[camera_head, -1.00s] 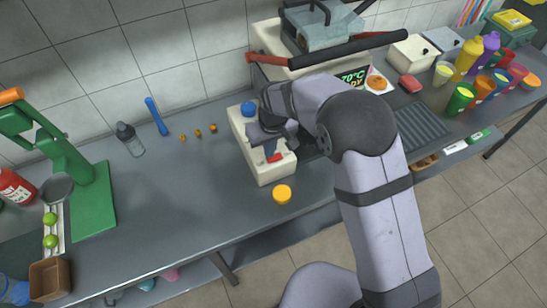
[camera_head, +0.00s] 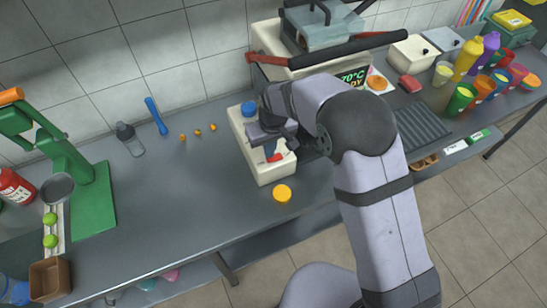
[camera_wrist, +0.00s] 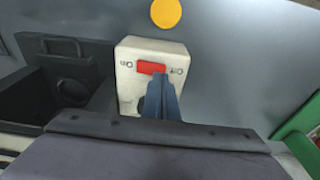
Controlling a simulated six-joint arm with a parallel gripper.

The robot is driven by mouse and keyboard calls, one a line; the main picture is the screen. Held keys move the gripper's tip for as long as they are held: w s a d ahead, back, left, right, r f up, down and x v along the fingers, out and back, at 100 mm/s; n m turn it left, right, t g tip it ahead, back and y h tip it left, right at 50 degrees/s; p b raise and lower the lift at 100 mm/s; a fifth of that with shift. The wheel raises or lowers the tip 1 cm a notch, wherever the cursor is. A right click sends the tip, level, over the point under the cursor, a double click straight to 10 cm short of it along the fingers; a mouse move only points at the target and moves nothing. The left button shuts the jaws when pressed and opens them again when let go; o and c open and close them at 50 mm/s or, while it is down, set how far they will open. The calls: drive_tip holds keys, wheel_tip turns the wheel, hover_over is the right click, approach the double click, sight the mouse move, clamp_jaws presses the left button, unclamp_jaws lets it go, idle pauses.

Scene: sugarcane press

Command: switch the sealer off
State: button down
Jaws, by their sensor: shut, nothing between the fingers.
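A cream box (camera_head: 262,174) stands on the counter at centre, with a red rocker switch (camera_head: 274,158) on its top. In the wrist view the red switch (camera_wrist: 151,68) sits between small printed marks on the box's pale face. My gripper (camera_head: 270,150) is shut and empty, over the box. In the wrist view its blue-grey fingertips (camera_wrist: 162,82) reach just below the right part of the switch; I cannot tell whether they touch it. The machine behind (camera_head: 300,67) has a red-ended black lever and a lit display (camera_head: 353,76) reading 70°C, partly hidden by my arm.
A yellow disc (camera_head: 282,193) lies in front of the box, and a blue round thing (camera_head: 248,108) sits at its back. Cups and bottles crowd the right. The counter left of the box is mostly clear.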

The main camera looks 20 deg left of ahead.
drive_tip(key=shift+f+b, duration=0.5)
drive_tip(key=shift+f, duration=0.3)
idle(0.7)
wheel_tip(320, 180, up, 7)
drive_tip(key=p, duration=0.5)
idle(0.6)
idle(0.3)
drive_tip(key=s+d+f+m+g+h, duration=0.1)
drive_tip(key=s+d+f+g+h, duration=0.25)
drive_tip(key=s+d, duration=1.15)
drive_tip(key=s+d+r+m+y+b, duration=0.1)
drive_tip(key=s+d+r+m, duration=0.1)
drive_tip(key=d, duration=0.5)
drive_tip(key=s+d+r+m+y, duration=0.1)
drive_tip(key=s+d+r+m, duration=0.15)
drive_tip(key=d, duration=0.35)
drive_tip(key=w+d+r+m+t, duration=0.1)
drive_tip(key=d, duration=0.2)
drive_tip(key=w+d+r+m+t+b, duration=0.1)
drive_tip(key=w+d+r+m, duration=0.1)
drive_tip(key=d, duration=0.2)
drive_tip(key=shift+w+r, duration=0.25)
